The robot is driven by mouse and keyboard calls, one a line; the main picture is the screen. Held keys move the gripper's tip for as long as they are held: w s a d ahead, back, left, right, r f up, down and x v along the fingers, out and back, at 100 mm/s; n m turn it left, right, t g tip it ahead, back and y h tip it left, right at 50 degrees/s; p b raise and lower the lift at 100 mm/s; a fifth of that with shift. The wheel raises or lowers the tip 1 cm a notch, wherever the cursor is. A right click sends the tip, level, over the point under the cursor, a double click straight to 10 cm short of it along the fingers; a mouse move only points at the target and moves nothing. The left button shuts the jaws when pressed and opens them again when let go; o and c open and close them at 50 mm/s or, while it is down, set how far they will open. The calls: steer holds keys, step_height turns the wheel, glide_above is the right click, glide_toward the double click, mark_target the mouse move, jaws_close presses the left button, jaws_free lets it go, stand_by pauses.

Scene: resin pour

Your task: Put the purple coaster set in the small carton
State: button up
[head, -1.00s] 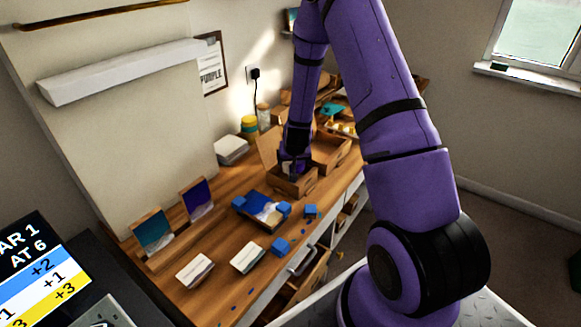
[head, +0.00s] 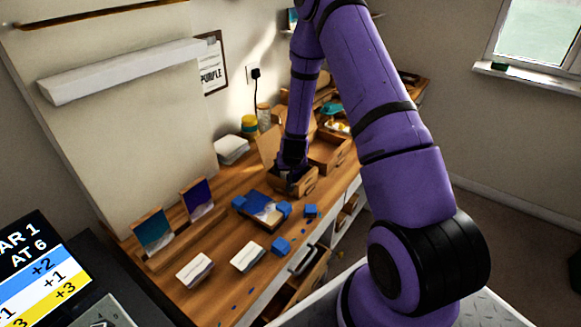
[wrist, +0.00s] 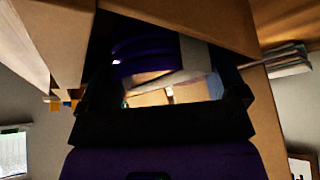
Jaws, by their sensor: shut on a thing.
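The small carton (head: 302,187) is open-topped brown cardboard and stands on the wooden bench in the head view, with a raised flap (head: 267,147). My gripper (head: 288,182) points down into its opening, and the carton wall hides the fingertips. In the wrist view, the purple coaster set (wrist: 143,52) shows as stacked dark purple layers with a pale band around them. It is between the fingers of my gripper (wrist: 165,92), which is shut on it. Cardboard (wrist: 50,35) surrounds the gripper closely in the wrist view. I cannot tell whether the set touches the carton's floor.
A second open carton (head: 330,150) stands just behind. Two pale card stacks (head: 195,270) lie nearer. Teal (head: 152,232) and purple (head: 197,197) panels stand at the left.

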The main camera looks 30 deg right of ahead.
steer(key=shift+f, duration=0.2)
steer(key=o, duration=0.8)
steer(key=shift+r, duration=0.55)
steer(key=s+a+r+n+y, duration=0.1)
steer(key=s+a+r, duration=0.3)
steer(key=r, duration=0.7)
steer(key=s+a+r+n+y, duration=0.1)
steer(key=s+a+r, duration=0.35)
steer(key=r, duration=0.65)
steer(key=s+a+r+n+y, duration=0.1)
steer(key=s+a+r, duration=0.3)
steer(key=r, duration=0.6)
steer(key=s+a+r, duration=0.1)
steer(key=s+r, duration=0.3)
steer(key=s, duration=0.3)
steer(key=s+a+r+n, duration=0.1)
steer(key=s+r, duration=0.3)
steer(key=s, duration=0.3)
steer(key=s+r+n, duration=0.1)
steer(key=s+r, duration=0.3)
steer(key=s, duration=0.4)
steer(key=shift+a, duration=0.4)
